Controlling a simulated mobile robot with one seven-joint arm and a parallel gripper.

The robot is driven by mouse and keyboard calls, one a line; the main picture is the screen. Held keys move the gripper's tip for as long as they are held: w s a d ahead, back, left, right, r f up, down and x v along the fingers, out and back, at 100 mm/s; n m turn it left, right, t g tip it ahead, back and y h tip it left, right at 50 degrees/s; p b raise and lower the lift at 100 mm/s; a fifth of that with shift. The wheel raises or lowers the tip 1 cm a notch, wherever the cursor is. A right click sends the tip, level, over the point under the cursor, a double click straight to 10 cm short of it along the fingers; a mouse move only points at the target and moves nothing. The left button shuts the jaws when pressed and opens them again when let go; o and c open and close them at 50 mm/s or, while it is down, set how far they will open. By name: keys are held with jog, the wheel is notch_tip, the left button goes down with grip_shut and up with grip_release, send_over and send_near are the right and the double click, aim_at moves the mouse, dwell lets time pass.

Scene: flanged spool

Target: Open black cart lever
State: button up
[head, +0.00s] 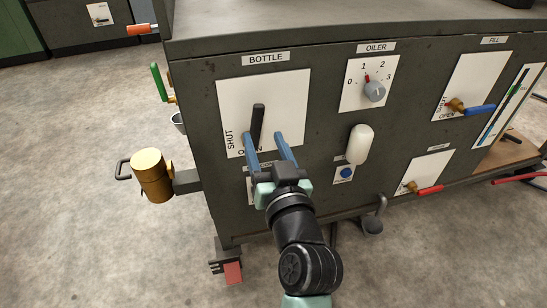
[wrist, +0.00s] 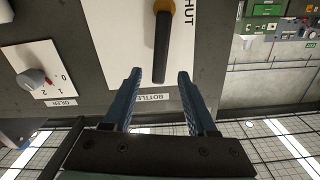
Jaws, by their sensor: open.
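The black lever (head: 258,124) is on the white panel (head: 290,88) labelled BOTTLE on the front of the dark cart. The words SHUT and OPEN are printed on the panel. The lever points up in the head view. In the wrist view the lever (wrist: 161,47) hangs from a yellow-brown hub (wrist: 164,6), its free end towards my fingers. My gripper (head: 264,137) is open, its two blue fingers on either side of the lever's line. In the wrist view my gripper (wrist: 159,76) shows a gap around the lever's end; I cannot tell the depth between them.
To the right are an oiler dial (head: 374,91), a white rounded knob (head: 359,144), a blue lever (head: 480,111) and a red lever (head: 431,189). A brass cylinder (head: 152,175) sticks out at the cart's left side. Open floor lies to the left.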

jog(key=v, duration=0.6)
jog(key=shift+p, duration=0.3)
jog(key=shift+r, duration=0.1)
notch_tip(320, 180, up, 23)
jog(key=t+h+p, duration=0.1)
jog(key=t+p, duration=0.2)
jog(key=t, duration=0.1)
jog(key=s+d+r+m+t+h+p, duration=0.1)
jog(key=s+r+t+h, duration=0.3)
jog(key=r, duration=0.7)
jog(key=s+d+r+t+p, duration=0.1)
jog(key=s+r+t, duration=0.1)
jog(key=s+r, duration=0.6)
notch_tip(320, 180, up, 40)
jog(key=w+p, duration=0.2)
jog(key=p, duration=3.6)
jog(key=shift+m+h, duration=0.3)
